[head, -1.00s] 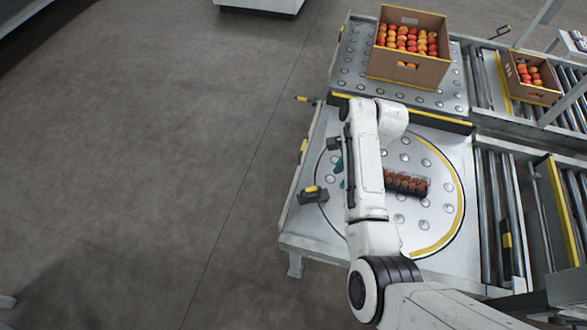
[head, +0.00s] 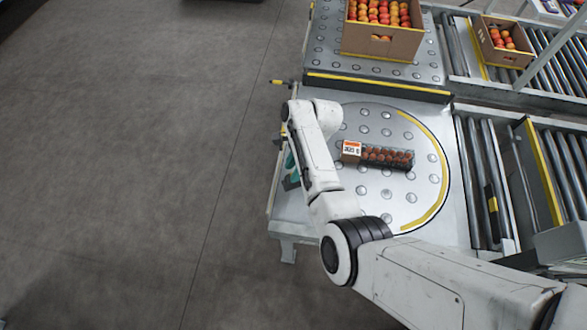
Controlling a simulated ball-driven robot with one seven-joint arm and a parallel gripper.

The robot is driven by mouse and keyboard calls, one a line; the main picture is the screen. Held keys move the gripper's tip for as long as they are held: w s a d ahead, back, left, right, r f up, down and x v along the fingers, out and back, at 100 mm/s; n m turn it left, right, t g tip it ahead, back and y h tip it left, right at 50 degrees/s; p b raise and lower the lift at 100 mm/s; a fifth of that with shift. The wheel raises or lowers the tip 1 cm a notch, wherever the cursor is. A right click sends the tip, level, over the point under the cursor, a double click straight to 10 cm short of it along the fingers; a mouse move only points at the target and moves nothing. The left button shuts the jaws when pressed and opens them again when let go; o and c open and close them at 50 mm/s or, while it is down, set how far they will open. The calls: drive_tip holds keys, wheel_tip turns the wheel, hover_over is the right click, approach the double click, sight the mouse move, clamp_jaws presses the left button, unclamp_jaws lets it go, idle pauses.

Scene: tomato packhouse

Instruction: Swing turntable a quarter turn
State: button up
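The turntable (head: 400,205) is a round metal plate with studs, set flush in a grey table, with a yellow arc along its right edge. A clear punnet of tomatoes (head: 387,157) with a printed label lies on it, roughly level across the picture. My gripper (head: 290,168) is at the turntable's left edge, mostly hidden behind my arm; only teal and dark bits show. The dark handle block at that edge is hidden or blends with the gripper, so contact cannot be told.
A studded table with an open box of tomatoes (head: 382,45) stands behind, past a black and yellow bar (head: 378,86). A smaller box (head: 503,42) is on rollers at right. More rollers (head: 485,180) flank the turntable. The floor at left is clear.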

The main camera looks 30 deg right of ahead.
drive_tip(key=shift+a+f, duration=0.1)
drive_tip(key=shift+f, duration=0.15)
clamp_jaws()
idle(0.6)
